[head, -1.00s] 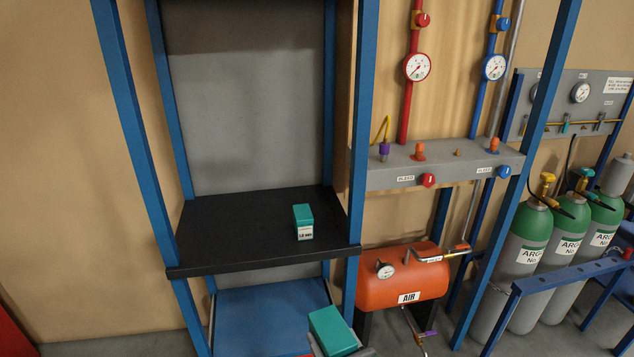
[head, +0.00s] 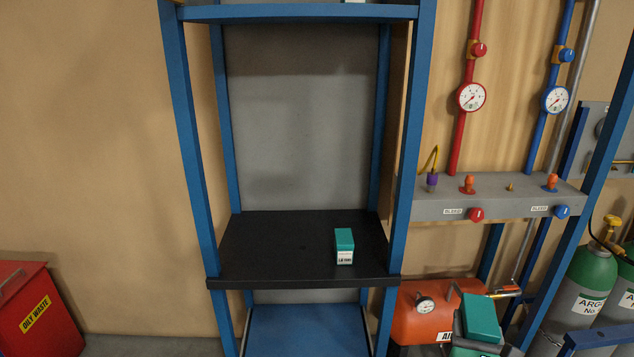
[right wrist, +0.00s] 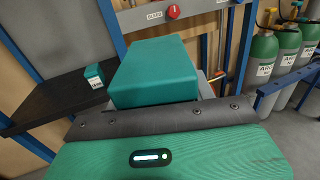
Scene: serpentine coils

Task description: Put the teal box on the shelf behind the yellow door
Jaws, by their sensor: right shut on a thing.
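A teal box (head: 481,316) is held in my right gripper (head: 478,340) at the lower right of the head view, in front of the orange tank. It fills the middle of the right wrist view (right wrist: 155,70), and much of the gripper is hidden there or cut off. A smaller teal box with a white label (head: 344,243) stands on the black shelf (head: 270,250), right of its middle; it also shows at the left of the right wrist view (right wrist: 94,75). My left gripper is out of view. No yellow door shows.
A blue frame (head: 187,130) surrounds the black shelf, with a blue lower shelf (head: 305,330) beneath. The shelf's left side is clear. A red waste bin (head: 38,312) stands far left. The orange tank (head: 418,300), a pipe panel (head: 500,203) and gas cylinders (head: 590,280) are on the right.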

